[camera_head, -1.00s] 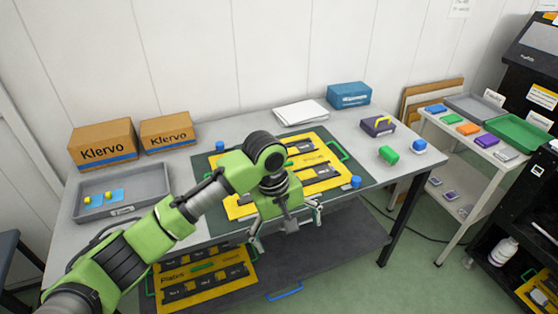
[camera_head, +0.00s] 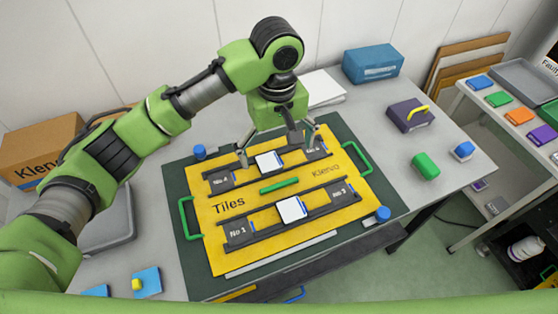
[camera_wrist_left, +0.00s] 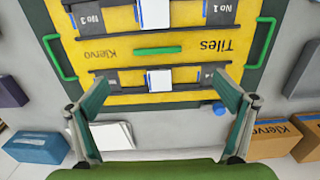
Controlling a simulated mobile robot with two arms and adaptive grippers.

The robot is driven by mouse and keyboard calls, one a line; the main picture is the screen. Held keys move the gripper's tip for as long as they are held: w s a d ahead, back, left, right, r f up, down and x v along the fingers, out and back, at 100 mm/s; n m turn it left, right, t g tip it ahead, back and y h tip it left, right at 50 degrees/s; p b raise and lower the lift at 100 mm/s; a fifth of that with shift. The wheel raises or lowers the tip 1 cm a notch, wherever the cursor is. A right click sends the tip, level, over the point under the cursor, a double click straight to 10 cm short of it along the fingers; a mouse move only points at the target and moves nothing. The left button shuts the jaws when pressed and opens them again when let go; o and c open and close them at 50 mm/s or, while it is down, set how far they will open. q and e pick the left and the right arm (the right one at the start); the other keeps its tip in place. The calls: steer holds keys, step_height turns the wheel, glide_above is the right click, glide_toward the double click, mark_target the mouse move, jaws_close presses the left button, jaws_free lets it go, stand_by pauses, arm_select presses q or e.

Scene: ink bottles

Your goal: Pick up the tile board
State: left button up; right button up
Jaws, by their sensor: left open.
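The tile board (camera_head: 257,201) is a yellow panel marked "Tiles" and "Klervo". It lies on a dark green mat (camera_head: 180,178) on the grey table. It has green handles at its left (camera_head: 189,218) and right (camera_head: 357,158) ends and a green bar (camera_head: 279,185) in its middle. Two dark racks on it each carry a white tile (camera_head: 291,210). My left gripper (camera_head: 278,150) is open and empty above the board's far edge, its fingers apart. In the left wrist view the board (camera_wrist_left: 195,50) lies beyond the open fingers (camera_wrist_left: 161,97). My right gripper is not in view.
Blue knobs (camera_head: 199,152) (camera_head: 383,214) stand by the board's far left and near right. White paper (camera_head: 325,88) and a blue box (camera_head: 373,64) are behind.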

arm_select(q)
steer(key=f, duration=0.1)
steer(key=p, duration=0.1)
glide_above(280, 184)
steer(key=f, duration=0.7)
steer(key=shift+s+a+f, duration=0.25)
steer(key=shift+s, duration=0.05)
steer(key=shift+f, duration=0.4)
steer(key=f, duration=0.1)
steer(key=f+p, duration=0.1)
steer(key=f, duration=0.1)
steer(key=shift+w+d+f, duration=0.2)
steer(key=shift+w+f, duration=0.05)
steer(key=shift+f, duration=0.4)
steer(key=c, duration=1.3)
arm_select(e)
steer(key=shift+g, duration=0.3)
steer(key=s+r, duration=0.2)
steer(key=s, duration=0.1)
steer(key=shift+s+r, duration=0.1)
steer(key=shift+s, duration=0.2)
